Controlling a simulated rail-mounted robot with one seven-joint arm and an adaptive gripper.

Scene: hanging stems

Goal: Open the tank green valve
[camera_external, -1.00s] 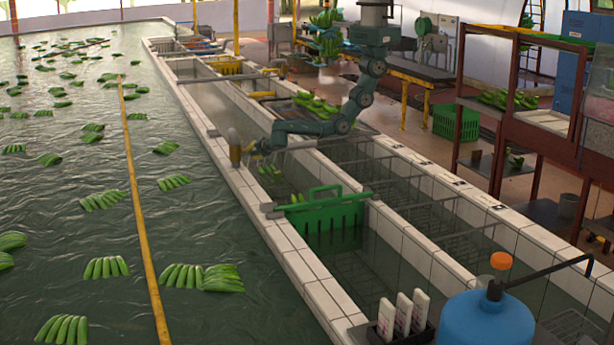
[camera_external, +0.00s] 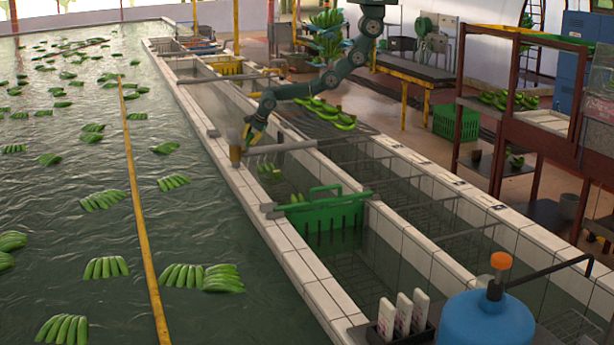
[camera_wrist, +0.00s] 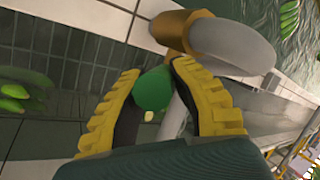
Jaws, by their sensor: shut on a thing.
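The green valve (camera_wrist: 153,90) is a rounded green knob in the middle of the wrist view, beside a grey pipe (camera_wrist: 225,45) with a brass-coloured collar (camera_wrist: 187,32). The yellow-padded fingers of my gripper (camera_wrist: 157,74) are on either side of the knob and shut on it. In the external view my gripper (camera_external: 250,136) points down at the tank wall, just above the grey pipe (camera_external: 285,147) and beside its brass end (camera_external: 235,155). The knob cannot be made out in that view.
A large water tank (camera_external: 80,240) with floating banana clusters lies on the left. White tiled walls (camera_external: 290,245) edge the narrow troughs.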

